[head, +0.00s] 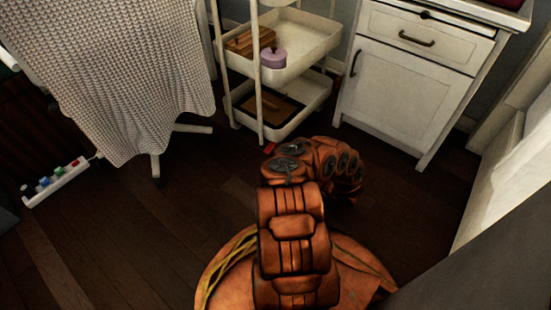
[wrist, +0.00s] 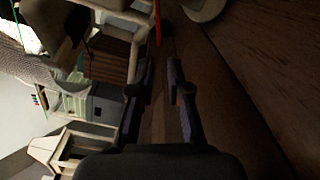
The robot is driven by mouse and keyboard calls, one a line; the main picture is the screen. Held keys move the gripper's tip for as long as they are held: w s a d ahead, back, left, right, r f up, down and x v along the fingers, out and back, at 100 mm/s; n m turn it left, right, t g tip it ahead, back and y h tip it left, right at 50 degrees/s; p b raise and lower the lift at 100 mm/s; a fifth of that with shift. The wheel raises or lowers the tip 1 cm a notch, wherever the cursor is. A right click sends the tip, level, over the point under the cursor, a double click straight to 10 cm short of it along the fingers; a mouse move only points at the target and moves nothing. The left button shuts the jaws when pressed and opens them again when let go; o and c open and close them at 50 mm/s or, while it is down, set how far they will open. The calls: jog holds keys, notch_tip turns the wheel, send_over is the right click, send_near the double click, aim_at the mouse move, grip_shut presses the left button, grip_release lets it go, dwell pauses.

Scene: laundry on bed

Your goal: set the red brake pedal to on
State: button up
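The red brake pedal (head: 270,148) shows as a small red piece low at the front foot of a white rolling cart (head: 262,112), close to the floor. My arm's wrist partly hides it in the head view. In the wrist view the pedal (wrist: 157,22) is a thin red strip beside the cart's frame (wrist: 135,55), beyond my fingertips. My gripper (wrist: 160,78) is open, with a gap between its two dark fingers and nothing seen between them. It is apart from the pedal. My fingers are hidden in the head view. I cannot tell the pedal's setting.
A white cabinet (head: 408,75) stands right of the cart. A chair draped with a pale knit cloth (head: 120,60) is at the left. A white power strip (head: 55,183) lies on the floor. The dark wood floor (head: 150,230) is clear at front left.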

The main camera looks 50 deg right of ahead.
jog(key=shift+s, duration=1.95)
